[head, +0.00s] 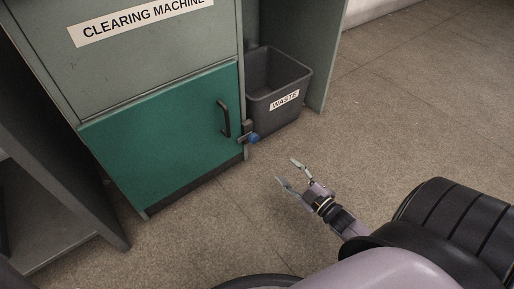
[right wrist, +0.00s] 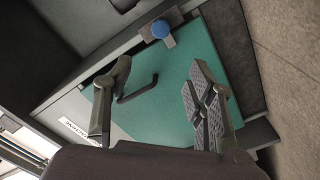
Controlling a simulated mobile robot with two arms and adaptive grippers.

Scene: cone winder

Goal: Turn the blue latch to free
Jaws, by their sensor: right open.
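The blue latch (head: 254,138) is a small round knob on a grey bracket at the right edge of the green door (head: 165,135), below the black handle (head: 223,118). The door looks shut. My right gripper (head: 287,172) is open and empty, in front of the cabinet and to the lower right of the latch, apart from it. In the right wrist view the blue latch (right wrist: 160,28) lies beyond the open fingers, at the top. The black handle (right wrist: 139,90) shows between the fingers there. My left gripper is not in view.
A grey waste bin (head: 262,90) stands right of the cabinet, close behind the latch. The grey cabinet labelled clearing machine (head: 150,60) rises above the door. The floor (head: 390,120) to the right is clear.

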